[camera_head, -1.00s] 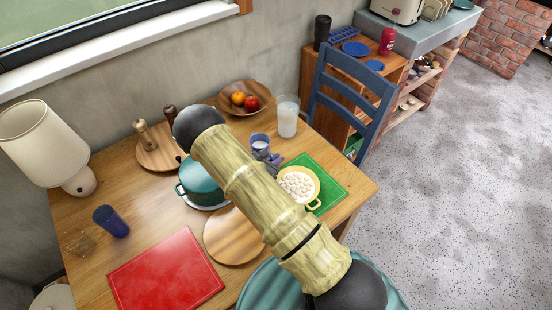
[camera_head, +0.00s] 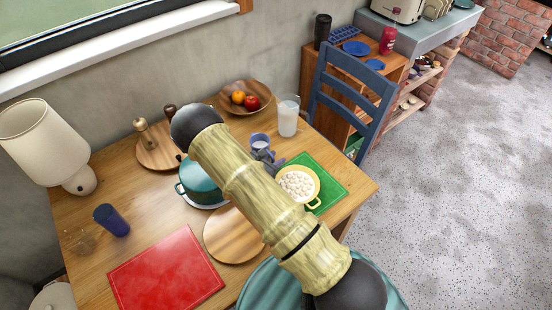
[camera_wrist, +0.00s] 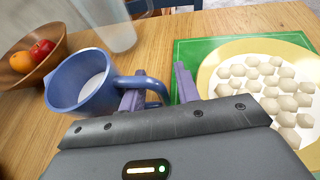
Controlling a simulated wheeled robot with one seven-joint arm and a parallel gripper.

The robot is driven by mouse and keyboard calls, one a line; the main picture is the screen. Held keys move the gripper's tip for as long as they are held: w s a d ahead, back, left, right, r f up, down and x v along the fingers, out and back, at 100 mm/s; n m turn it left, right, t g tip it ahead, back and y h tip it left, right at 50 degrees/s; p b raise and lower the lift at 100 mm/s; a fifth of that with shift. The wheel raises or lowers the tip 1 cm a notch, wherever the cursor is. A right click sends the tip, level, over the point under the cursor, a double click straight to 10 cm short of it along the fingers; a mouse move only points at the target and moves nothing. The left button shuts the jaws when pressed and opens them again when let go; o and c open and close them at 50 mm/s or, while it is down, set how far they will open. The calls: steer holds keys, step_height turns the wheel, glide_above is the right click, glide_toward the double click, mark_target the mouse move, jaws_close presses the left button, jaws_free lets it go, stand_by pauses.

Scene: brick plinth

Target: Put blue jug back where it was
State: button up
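The blue jug (camera_head: 259,141), with something white inside, stands on the wooden table between the fruit bowl and the green mat. In the wrist view the jug (camera_wrist: 82,84) is at the left, with its handle pointing toward my gripper (camera_wrist: 160,92). My gripper is open, with one finger at the handle's loop and the other just outside the handle, a small gap showing. In the head view my gripper (camera_head: 268,157) is at the jug's near right side, partly hidden by my arm.
A tall glass (camera_head: 288,116) and a fruit bowl (camera_head: 231,107) stand behind. A teal pot (camera_head: 203,184) is at left. A red mat (camera_head: 165,272) lies in front.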

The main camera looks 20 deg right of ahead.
steer(key=b+v, duration=0.1)
steer(key=v, duration=1)
steer(key=shift+s, duration=0.2)
steer(key=shift+a, duration=0.1)
steer(key=s+d+r+m+g+y, duration=0.4)
steer(key=s+d+r+m+g, duration=0.4)
steer(key=m, duration=0.3)
steer(key=s+r+m+t+y, duration=0.3)
steer(key=s+r+m+y, duration=0.4)
steer(key=r+m, duration=0.3)
steer(key=m, duration=0.3)
steer(key=shift+s+m, duration=0.4)
steer(key=shift+a, duration=0.1)
